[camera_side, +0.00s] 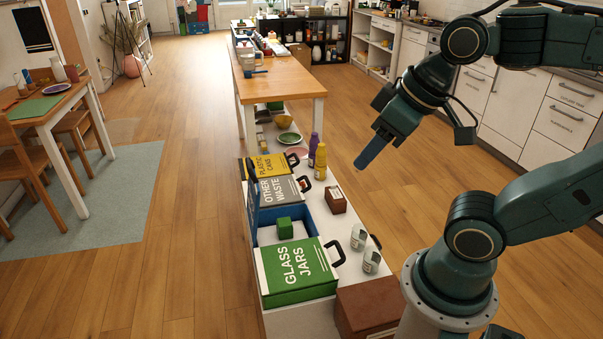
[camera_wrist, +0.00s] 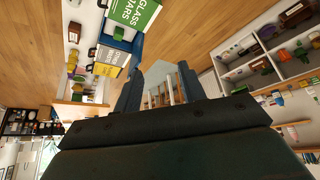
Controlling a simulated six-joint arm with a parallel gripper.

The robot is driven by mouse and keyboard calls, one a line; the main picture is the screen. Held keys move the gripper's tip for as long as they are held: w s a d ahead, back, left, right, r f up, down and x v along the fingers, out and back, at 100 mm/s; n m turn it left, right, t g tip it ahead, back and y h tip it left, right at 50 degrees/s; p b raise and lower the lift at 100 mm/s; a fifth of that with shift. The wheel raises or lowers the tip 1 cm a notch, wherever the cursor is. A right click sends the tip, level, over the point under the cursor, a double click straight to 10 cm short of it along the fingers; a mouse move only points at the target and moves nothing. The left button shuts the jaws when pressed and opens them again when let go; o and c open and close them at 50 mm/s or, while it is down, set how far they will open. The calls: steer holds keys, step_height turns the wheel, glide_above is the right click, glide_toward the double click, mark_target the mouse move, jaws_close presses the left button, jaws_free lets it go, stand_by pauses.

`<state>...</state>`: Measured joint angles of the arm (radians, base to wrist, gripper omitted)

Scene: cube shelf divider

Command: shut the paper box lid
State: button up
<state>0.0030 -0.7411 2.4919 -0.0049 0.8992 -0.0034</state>
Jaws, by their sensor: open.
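The paper box is most likely the open blue box (camera_side: 322,222) between the green "GLASS JARS" box and the grey "OTHER WASTE" box; no label shows on it. Its blue lid (camera_side: 252,205) stands raised at the left side, seen nearly edge-on. A green cube (camera_side: 284,228) sits in or over the opening, on something pale. The blue box (camera_wrist: 123,44) also shows at the top of the wrist view. My gripper (camera_side: 364,165) is open and empty, in the air to the right of and above the boxes. Its two blue fingers (camera_wrist: 160,90) stand apart in the wrist view.
The "GLASS JARS" box (camera_side: 300,272) and "OTHER WASTE" box (camera_side: 283,190) are shut, with black handles at the right. Purple bottles (camera_side: 314,150), a small brown box (camera_side: 335,200), cans (camera_side: 371,261) and a large brown box (camera_side: 368,308) stand nearby. The floor between the bench and kitchen cabinets is clear.

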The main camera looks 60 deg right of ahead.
steer(key=shift+w+r, duration=0.2)
steer(key=shift+w, duration=0.15)
steer(key=c, duration=0.3)
steer(key=shift+n, duration=0.6)
steer(key=w+r, duration=0.1)
steer(key=w, duration=0.3)
steer(key=w+r, duration=0.1)
steer(key=shift+w+a+r, duration=0.15)
steer(key=shift+w+r, duration=0.15)
steer(key=shift+w, duration=0.1)
jaws_close()
steer(key=w+d+n+y, duration=0.1)
steer(key=w+d+n, duration=0.1)
steer(key=w, duration=0.8)
steer(key=w+d+n+y, duration=0.1)
steer(key=w+d, duration=0.2)
steer(key=w, duration=0.8)
steer(key=w+d+f+n+y, duration=0.1)
steer(key=w+d+f+n, duration=0.1)
steer(key=w+d+f, duration=0.5)
steer(key=w+d+f+n+y, duration=0.2)
steer(key=w+d+f, duration=0.6)
steer(key=f, duration=0.5)
steer(key=shift+d+n+y, duration=0.3)
steer(key=shift+d+n, duration=0.1)
steer(key=shift+d, duration=0.2)
